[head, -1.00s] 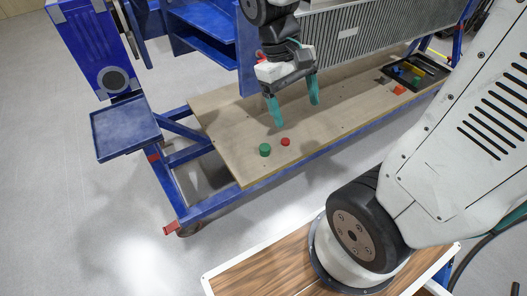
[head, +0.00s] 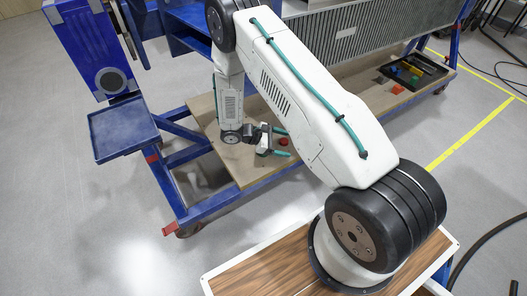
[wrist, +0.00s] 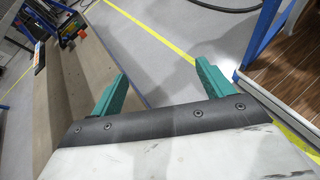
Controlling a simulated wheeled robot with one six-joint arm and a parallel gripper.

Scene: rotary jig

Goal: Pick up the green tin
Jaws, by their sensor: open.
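My gripper (head: 286,143) is open and empty over the near left end of the wooden bench board. Its two teal fingers point to the right in the head view. The green tin does not show in either current view; my gripper and wrist cover the spot where it stood earlier. The small red tin (head: 283,141) appears between the fingertips in the head view, but I cannot tell its height relative to them. In the wrist view my open gripper (wrist: 162,69) has nothing between its fingers, only floor beyond.
A dark tray (head: 440,79) with coloured pieces sits at the board's far right end, with a red block (head: 397,89) beside it. The wooden board (head: 350,75) lies on a blue frame. A blue side tray (head: 122,128) stands at left. Floor shows around the bench.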

